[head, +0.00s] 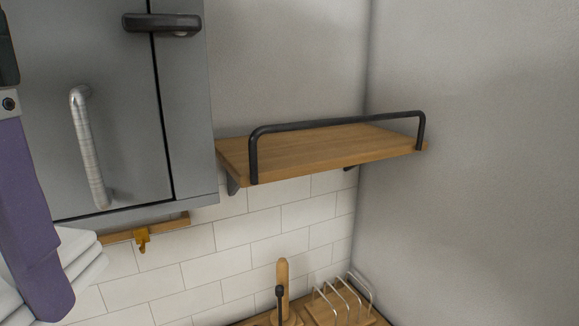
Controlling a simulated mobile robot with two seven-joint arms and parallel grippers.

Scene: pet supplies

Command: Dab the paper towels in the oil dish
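I cannot make out an oil dish in the head view. A white layered thing (84,262) shows at the lower left, partly hidden behind a purple part (32,215). I cannot tell whether the white layers are paper towels. I cannot tell for sure what the purple part belongs to.
An empty wooden shelf (310,152) with a black rail juts from the wall. A grey cabinet (110,60) with a metal handle (90,148) fills the upper left. Below, a wire rack (343,296) and a wooden upright post (282,278) stand on a counter.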

